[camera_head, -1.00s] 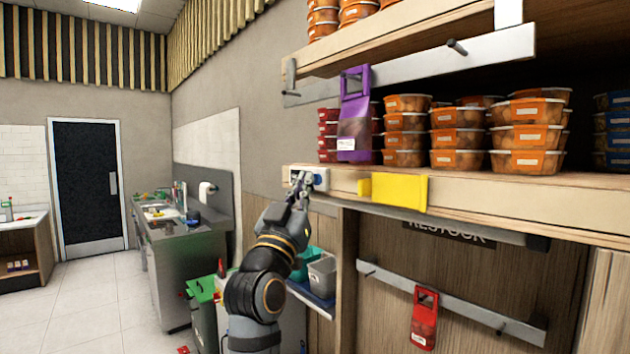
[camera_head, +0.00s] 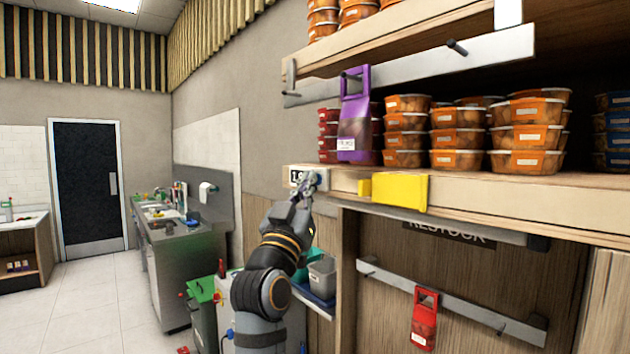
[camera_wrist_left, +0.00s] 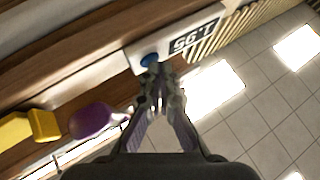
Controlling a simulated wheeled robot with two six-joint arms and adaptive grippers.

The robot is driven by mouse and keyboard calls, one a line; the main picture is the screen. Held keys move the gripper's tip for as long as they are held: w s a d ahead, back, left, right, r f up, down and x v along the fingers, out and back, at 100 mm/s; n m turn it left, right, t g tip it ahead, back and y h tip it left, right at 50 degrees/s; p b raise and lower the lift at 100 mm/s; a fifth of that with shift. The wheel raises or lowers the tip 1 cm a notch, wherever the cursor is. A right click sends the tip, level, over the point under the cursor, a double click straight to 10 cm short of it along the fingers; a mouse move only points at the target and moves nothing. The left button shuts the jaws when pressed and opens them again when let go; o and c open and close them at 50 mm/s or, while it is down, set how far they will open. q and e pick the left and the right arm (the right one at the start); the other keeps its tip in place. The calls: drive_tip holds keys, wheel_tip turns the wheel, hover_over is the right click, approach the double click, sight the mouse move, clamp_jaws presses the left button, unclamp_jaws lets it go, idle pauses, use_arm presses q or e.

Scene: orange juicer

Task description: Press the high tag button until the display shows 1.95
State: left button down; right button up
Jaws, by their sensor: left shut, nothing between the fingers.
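The high tag (camera_head: 296,177) is a white box on the front edge of the upper shelf. In the left wrist view its display (camera_wrist_left: 194,40) appears upside down and seems to read 1.95. Its round blue button (camera_wrist_left: 150,60) sits beside the display. My left gripper (camera_head: 314,182) is at the right part of the tag, shut and empty. In the left wrist view its fingertips (camera_wrist_left: 159,70) are right at the button and partly overlap its edge. I cannot tell whether they touch it. My right gripper is not in view.
A yellow block (camera_head: 400,191) sits on the shelf edge right of the tag. A purple pouch (camera_head: 355,130) hangs above it, by stacked orange-labelled tubs (camera_head: 458,137). A red tag (camera_head: 425,318) hangs on the lower rail. Grey and teal bins (camera_head: 322,275) stand below my gripper.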

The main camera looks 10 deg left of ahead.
use_arm(q)
drive_tip(key=shift+s+a, duration=0.1)
drive_tip(key=shift+s+a+f, duration=0.1)
drive_tip(key=shift+s+a, duration=0.3)
drive_tip(key=shift+s, duration=0.1)
drive_tip(key=shift+s+a, duration=0.8)
drive_tip(key=shift+s, duration=0.2)
drive_tip(key=shift+s+a, duration=0.75)
drive_tip(key=shift+s, duration=0.25)
drive_tip(key=s+a, duration=0.2)
drive_tip(key=s+a+p, duration=0.1)
drive_tip(key=s, duration=0.1)
drive_tip(key=shift+s+a, duration=0.35)
